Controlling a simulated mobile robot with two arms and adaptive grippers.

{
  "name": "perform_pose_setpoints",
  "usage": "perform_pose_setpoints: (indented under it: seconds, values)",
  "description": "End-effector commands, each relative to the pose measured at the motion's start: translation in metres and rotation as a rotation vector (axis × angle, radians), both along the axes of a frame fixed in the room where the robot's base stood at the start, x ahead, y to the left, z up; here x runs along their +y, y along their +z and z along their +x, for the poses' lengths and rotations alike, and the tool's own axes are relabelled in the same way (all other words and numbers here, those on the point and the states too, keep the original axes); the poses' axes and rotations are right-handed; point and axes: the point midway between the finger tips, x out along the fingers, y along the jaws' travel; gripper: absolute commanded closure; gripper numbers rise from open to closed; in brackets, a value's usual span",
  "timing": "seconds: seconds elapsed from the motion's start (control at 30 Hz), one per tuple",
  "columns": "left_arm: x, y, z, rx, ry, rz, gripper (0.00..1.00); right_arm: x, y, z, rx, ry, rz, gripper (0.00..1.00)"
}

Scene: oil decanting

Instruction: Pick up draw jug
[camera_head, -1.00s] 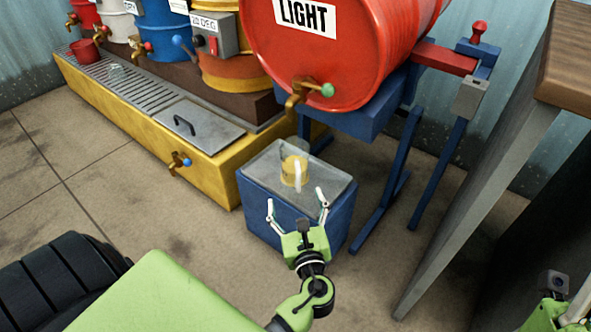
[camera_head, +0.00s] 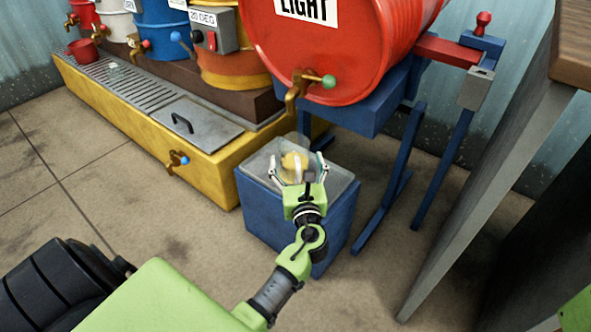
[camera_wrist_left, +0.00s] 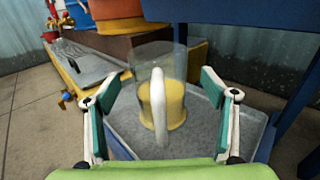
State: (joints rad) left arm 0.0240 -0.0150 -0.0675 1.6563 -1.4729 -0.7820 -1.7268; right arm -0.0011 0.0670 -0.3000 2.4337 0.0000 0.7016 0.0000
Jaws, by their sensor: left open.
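The draw jug (camera_head: 291,160) is a clear jug with yellow oil in its lower part and a white handle. It stands upright on the grey tray top (camera_head: 343,181) of a blue stand (camera_head: 262,212). The left wrist view shows the jug (camera_wrist_left: 176,106) ahead, its handle facing my gripper. My left gripper (camera_head: 297,168) is open and empty. Its fingers lie left and right of the handle in the left wrist view (camera_wrist_left: 160,88), with gaps beside the jug. Contact is not visible. My right gripper is not in view.
A red drum (camera_head: 345,50) with a brass tap (camera_head: 297,90) hangs over the stand's far side. A yellow drip bench (camera_head: 215,165) stands left. A grey panel (camera_head: 480,190) under a wooden top stands right. The floor in front is clear.

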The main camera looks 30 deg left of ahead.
Motion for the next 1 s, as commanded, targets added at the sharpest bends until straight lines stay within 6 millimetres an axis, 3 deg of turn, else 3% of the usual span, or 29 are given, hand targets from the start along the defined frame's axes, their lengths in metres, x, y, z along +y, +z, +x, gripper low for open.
perform_pose_setpoints:
  seconds: [0.2,0.43,0.47,0.6,0.67,0.73,0.77,1.0]
  values:
    - [0.018,0.000,0.019,-0.001,0.001,0.001,0.23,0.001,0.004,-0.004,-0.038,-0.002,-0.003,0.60]
    - [0.019,0.001,0.020,0.001,0.000,0.001,0.23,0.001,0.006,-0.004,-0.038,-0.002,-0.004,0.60]
    - [0.019,0.001,0.020,0.001,0.000,0.001,0.26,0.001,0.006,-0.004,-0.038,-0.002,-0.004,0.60]
    - [0.019,0.001,0.020,0.001,0.000,0.001,0.62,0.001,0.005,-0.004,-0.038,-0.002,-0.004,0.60]
    - [0.019,0.001,0.020,0.001,0.000,0.001,0.74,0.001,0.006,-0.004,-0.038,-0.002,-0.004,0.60]
    - [0.019,0.002,0.020,-0.002,0.000,0.001,0.74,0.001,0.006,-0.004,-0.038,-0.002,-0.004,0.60]
    - [0.019,0.002,0.020,-0.002,0.000,0.001,0.78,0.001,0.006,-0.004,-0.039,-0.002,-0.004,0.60]
    - [0.019,0.003,0.020,-0.002,0.000,0.001,0.78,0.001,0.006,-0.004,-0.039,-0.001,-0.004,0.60]
